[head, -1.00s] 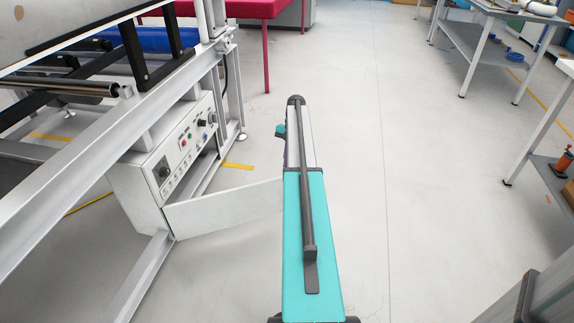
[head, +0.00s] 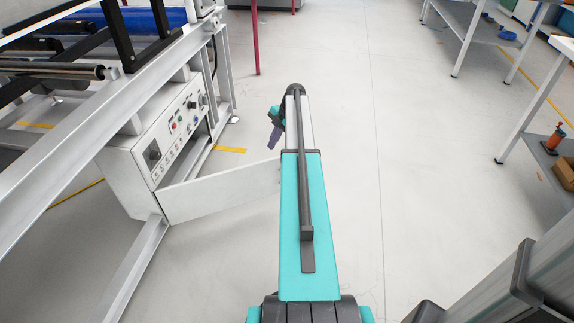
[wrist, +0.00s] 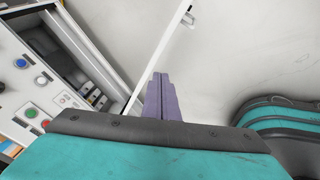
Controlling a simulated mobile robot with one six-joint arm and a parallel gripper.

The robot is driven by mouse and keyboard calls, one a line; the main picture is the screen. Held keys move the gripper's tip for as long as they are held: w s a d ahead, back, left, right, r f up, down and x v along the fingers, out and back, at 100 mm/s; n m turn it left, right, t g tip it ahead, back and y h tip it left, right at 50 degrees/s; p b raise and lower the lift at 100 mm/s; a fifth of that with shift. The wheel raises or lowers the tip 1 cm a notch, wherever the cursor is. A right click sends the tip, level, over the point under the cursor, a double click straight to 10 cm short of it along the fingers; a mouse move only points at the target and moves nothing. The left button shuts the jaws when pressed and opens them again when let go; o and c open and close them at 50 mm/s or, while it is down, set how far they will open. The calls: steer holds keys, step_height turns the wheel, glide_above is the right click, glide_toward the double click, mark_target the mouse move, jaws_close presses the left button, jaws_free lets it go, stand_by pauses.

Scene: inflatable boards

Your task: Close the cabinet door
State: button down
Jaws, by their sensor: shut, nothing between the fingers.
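The white cabinet (head: 130,180) with a control panel stands under the metal frame at left. Its door (head: 222,188) is a white flap standing open, swung out to the right toward my arm. In the wrist view the door (wrist: 166,48) appears nearly edge-on, with the cabinet's open interior (wrist: 68,58) to its left. My gripper (head: 272,140) is beyond the door's free end in the head view, fingers pointing down. In the wrist view its purple fingers (wrist: 162,82) are shut and empty, overlapping the door's edge in the picture. I cannot tell whether they touch it.
The metal machine frame (head: 90,115) runs along the left, with a slanted leg (head: 135,268) below the cabinet. Workbenches (head: 478,42) stand at the right. The grey floor (head: 350,110) between is clear.

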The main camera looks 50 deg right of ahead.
steer(key=s+d+f+m+t+h+b, duration=0.1)
steer(key=s+d+f+m+t+b, duration=0.1)
steer(key=s+b, duration=0.3)
steer(key=s+d+f+m+t+h+b, duration=0.1)
steer(key=s+d+f+m+t+b, duration=0.1)
steer(key=s+b, duration=0.3)
steer(key=s+f+m, duration=0.1)
steer(key=s, duration=0.2)
steer(key=shift+d+f, duration=0.2)
steer(key=shift+f, duration=0.05)
steer(key=shift+f, duration=0.15)
steer(key=w+f+b, duration=0.5)
steer(key=w+f, duration=0.2)
steer(key=w, duration=0.2)
steer(key=shift+w+d+f, duration=0.2)
steer(key=shift+d+f, duration=0.15)
steer(key=shift+d, duration=0.05)
steer(key=shift+w+d, duration=0.1)
steer(key=shift+w, duration=0.05)
